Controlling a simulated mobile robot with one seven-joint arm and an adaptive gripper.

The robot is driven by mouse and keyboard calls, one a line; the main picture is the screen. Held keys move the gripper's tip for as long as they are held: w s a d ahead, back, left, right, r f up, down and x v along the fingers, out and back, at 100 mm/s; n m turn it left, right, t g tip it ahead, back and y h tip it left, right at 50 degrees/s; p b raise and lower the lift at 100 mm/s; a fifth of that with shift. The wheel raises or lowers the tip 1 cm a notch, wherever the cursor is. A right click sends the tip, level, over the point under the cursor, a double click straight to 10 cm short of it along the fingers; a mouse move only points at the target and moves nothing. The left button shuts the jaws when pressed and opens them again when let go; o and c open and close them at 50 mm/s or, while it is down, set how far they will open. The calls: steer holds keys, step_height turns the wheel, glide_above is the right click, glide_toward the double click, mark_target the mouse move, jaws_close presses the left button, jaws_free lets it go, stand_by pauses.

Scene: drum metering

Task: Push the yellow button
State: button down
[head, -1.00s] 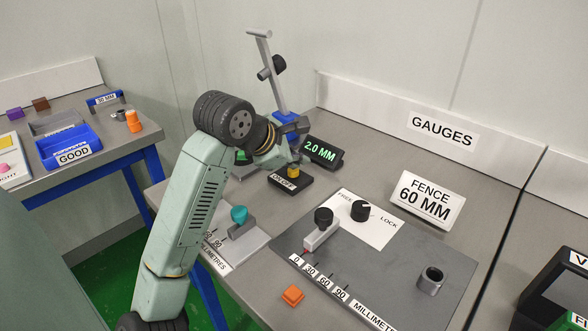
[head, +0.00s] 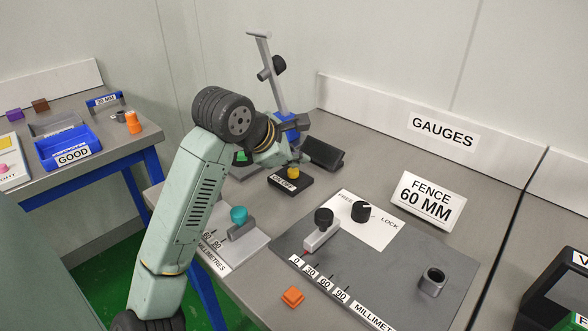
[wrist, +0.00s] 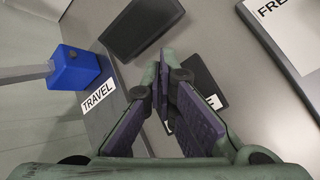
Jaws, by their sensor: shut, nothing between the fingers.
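The yellow button (head: 293,173) sits on a small black ON/OFF box (head: 303,184) on the bench, in the head view. My gripper (head: 294,158) is shut and empty, with its fingertips pointing down just above the button. I cannot tell whether they touch it. In the wrist view the shut fingers (wrist: 165,68) cover part of the black box (wrist: 207,85), and the button is hidden behind them. The display (head: 323,154) behind the box is dark and blank.
A post stand with a blue block (head: 286,120) rises behind my gripper. A sliding fence panel (head: 400,262) with black knobs lies to the right, and a teal-knobbed slide (head: 239,215) is in front. A left bench (head: 100,150) holds blue bins and a button panel.

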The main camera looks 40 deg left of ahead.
mark_target(296, 172)
steer(key=shift+r, duration=0.25)
steer(key=shift+r+p, duration=0.95)
steer(key=shift+r, duration=2)
